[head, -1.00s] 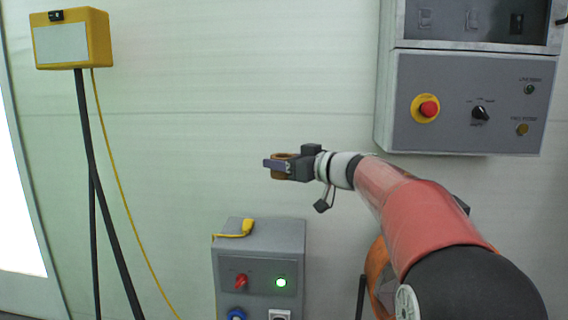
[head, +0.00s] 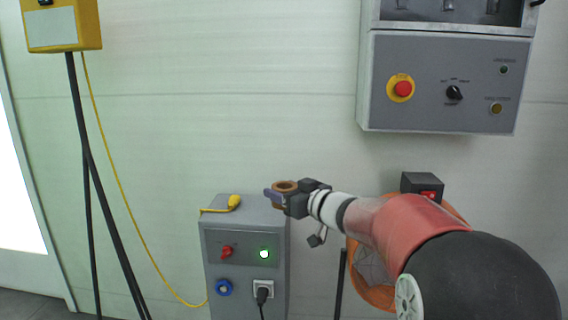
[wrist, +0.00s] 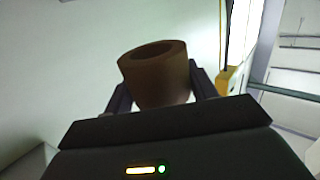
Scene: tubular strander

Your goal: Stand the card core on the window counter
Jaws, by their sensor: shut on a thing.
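The card core (wrist: 160,82) is a short brown hollow tube, held between the two fingers in the wrist view with its open end showing. In the head view the card core (head: 285,186) is small and sits in my gripper (head: 283,197), which is shut on it. The gripper is in front of or above the right part of the grey cabinet's top; the exact gap cannot be told. I cannot make out a window counter in these frames.
A grey cabinet (head: 245,245) with a red switch, green lamp and sockets stands below the gripper. A yellow plug (head: 233,202) lies on its top. A yellow box on a tripod (head: 62,28) stands left. A grey control panel (head: 440,85) hangs on the wall at upper right.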

